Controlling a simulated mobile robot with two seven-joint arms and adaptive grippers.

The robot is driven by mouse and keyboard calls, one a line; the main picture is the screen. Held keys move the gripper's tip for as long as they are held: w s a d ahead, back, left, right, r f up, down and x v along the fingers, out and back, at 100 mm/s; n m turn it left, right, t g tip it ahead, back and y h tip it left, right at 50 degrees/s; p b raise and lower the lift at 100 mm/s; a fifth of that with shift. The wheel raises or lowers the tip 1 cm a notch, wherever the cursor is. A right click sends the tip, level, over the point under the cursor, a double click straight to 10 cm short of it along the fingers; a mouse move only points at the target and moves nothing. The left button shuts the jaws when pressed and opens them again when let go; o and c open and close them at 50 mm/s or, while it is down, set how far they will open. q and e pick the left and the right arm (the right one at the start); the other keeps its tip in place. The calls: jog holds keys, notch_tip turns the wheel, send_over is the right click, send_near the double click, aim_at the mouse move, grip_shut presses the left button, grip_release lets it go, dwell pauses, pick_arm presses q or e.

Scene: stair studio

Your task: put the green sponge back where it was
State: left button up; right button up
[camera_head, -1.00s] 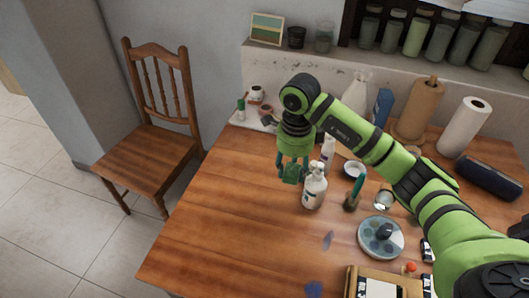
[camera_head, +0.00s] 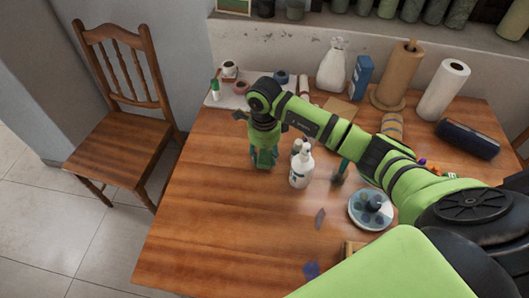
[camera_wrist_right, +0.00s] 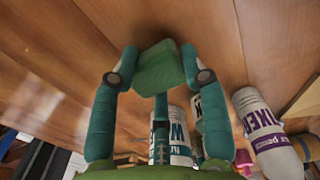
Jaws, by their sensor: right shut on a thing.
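The green sponge (camera_wrist_right: 158,66) is a small block between the two fingertips of my right gripper (camera_wrist_right: 158,72) in the right wrist view, with bare table wood behind it. In the head view, my right gripper (camera_head: 264,160) points down over the left part of the wooden table (camera_head: 215,215), left of a white pump bottle (camera_head: 301,168). The sponge is hardly distinguishable from the fingers there, and I cannot tell whether it touches the table. My left gripper is not in view.
A brush holder (camera_head: 339,178) and round palette (camera_head: 371,210) stand right of the pump bottle. Paper rolls (camera_head: 442,90), a blue box (camera_head: 361,76) and a dark blue case (camera_head: 467,139) line the back. The table's left front is mostly clear, with paint stains. A chair (camera_head: 120,135) stands left.

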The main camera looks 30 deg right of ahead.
jog(key=shift+f, duration=0.3)
jog(key=shift+f, duration=0.15)
jog(key=shift+f+b, duration=0.1)
jog(key=shift+b, duration=0.2)
jog(key=o, duration=1)
